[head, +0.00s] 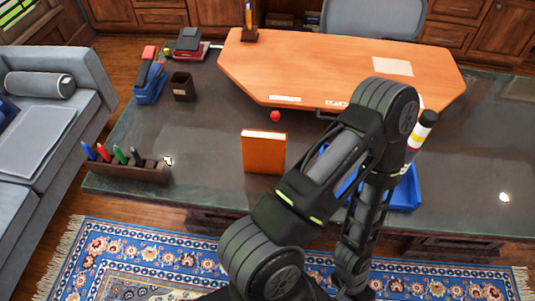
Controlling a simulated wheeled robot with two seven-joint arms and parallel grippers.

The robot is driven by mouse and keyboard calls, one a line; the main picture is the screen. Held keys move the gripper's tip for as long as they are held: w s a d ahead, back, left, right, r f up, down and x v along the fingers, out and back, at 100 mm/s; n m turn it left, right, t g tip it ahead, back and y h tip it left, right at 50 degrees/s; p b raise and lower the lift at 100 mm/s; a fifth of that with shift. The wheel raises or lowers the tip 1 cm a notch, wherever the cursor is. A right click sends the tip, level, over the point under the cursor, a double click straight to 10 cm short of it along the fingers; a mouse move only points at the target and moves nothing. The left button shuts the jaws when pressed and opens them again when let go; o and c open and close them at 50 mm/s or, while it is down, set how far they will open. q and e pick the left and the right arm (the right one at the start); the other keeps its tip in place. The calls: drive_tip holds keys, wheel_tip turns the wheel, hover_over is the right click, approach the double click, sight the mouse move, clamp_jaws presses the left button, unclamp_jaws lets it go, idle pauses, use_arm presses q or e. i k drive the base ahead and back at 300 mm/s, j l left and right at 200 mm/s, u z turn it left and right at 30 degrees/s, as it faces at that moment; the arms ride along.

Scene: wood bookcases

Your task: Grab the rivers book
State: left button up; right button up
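An orange book (263,154) with pale page edges on top stands upright near the front edge of the dark desk top (220,125). No title can be read on it, so I cannot tell whether it is the rivers book. One of my arms rises from the bottom middle, bends at the upper right and comes back down to the bottom edge, to the right of the book. It looks like my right arm. Neither gripper shows in the head view. Nothing touches the book.
A blue tray (408,192) lies partly hidden behind my arm. A wooden marker rack (125,171) stands left of the book, with a dark cup (182,87) farther back. A small red ball (275,116) lies behind the book. The desk right of the tray is clear.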

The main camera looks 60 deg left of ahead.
sight(263, 152)
drive_tip(key=u, duration=0.45)
drive_tip(key=l+u, duration=0.1)
drive_tip(key=u, duration=0.4)
drive_tip(key=l+u, duration=0.1)
drive_tip(key=u, duration=0.8)
drive_tip(key=l+u, duration=0.1)
drive_tip(key=u, duration=0.4)
